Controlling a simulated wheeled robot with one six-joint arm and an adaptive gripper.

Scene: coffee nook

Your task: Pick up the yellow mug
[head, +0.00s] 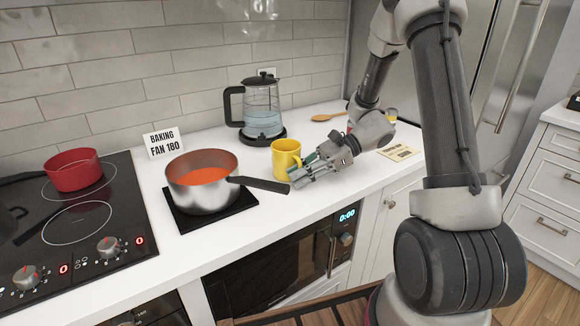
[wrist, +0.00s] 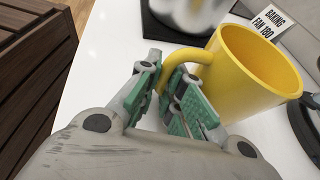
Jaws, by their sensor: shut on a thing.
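The yellow mug (head: 286,155) stands upright on the white counter, to the right of a saucepan in the head view. In the wrist view the mug (wrist: 252,65) fills the upper right, with its handle (wrist: 184,76) toward me. My gripper (head: 296,172) reaches in from the right at the mug's side. In the wrist view my gripper (wrist: 168,92) has its green-padded fingers on either side of the handle and is shut on it. I cannot tell any gap between the mug's base and the counter.
A steel saucepan (head: 203,190) with red contents stands close left on a black mat (head: 228,213), its handle pointing toward the mug. A glass kettle (head: 262,108) stands behind. A sign (head: 163,143), wooden spoon (head: 328,117) and paper card (head: 399,152) lie around. A red pot (head: 74,172) sits on the hob.

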